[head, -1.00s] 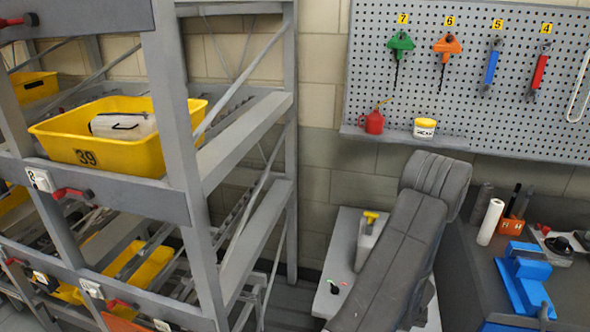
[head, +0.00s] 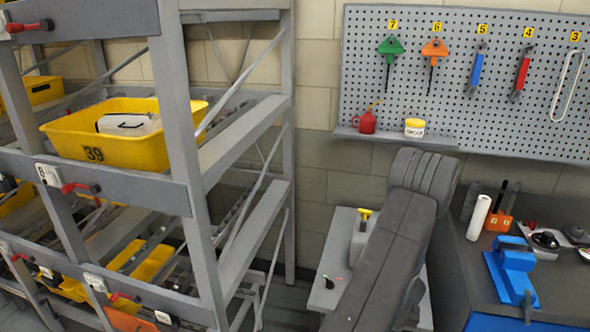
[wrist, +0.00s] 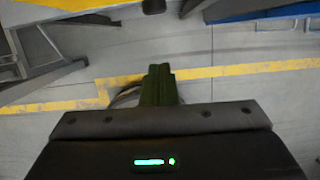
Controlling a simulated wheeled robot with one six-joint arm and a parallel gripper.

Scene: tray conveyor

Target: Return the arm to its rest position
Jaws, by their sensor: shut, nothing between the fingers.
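My gripper (wrist: 158,84) shows in the wrist view as two dark green fingers pressed together, with nothing between them. It is over the grey floor (wrist: 230,88), which has a yellow line (wrist: 245,71) across it. My grey padded arm rises at the lower middle of the head view, and my gripper is hidden there.
A grey rack (head: 236,138) holding a yellow bin (head: 110,152) marked 39 stands left. A pegboard (head: 470,110) with hanging tools is on the back wall. A bench (head: 455,285) with a blue vise (head: 513,270) stands right. Open floor lies below my gripper.

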